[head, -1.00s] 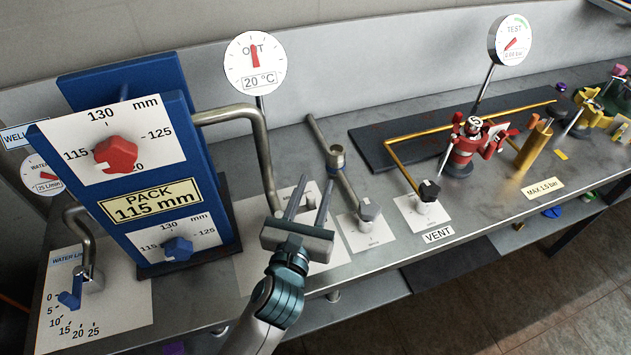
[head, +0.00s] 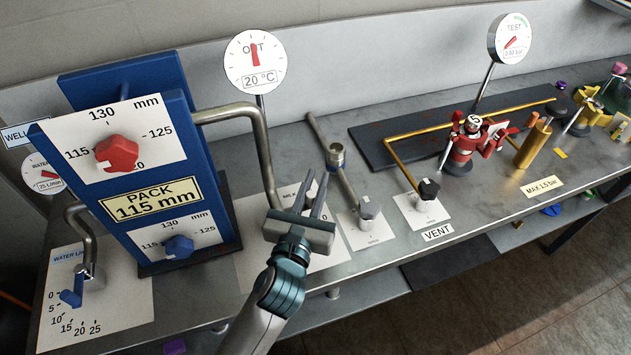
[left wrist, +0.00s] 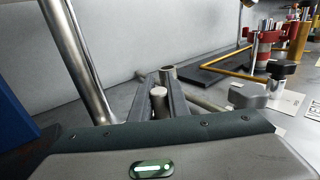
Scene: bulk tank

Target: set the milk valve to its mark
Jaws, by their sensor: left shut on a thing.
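The milk valve's white plate (head: 252,222) lies on the bench right of the blue panel, with part of its label showing. My left gripper (head: 311,190) is over this plate, its fingers pointing away from me. In the left wrist view the gripper (left wrist: 160,86) is shut on a round grey valve handle (left wrist: 158,96), seen between its two fingers. My gripper and hand hide the lower part of the valve and much of the plate. I cannot make out the mark or where the handle points. My right gripper is not in view.
The blue panel (head: 190,106) and a bent steel pipe (head: 262,142) stand close on the left. A grey-knobbed valve (head: 368,207) and the black VENT knob (head: 428,189) are to the right. A red device (head: 462,150) stands farther right. The OUT dial (head: 255,62) is behind.

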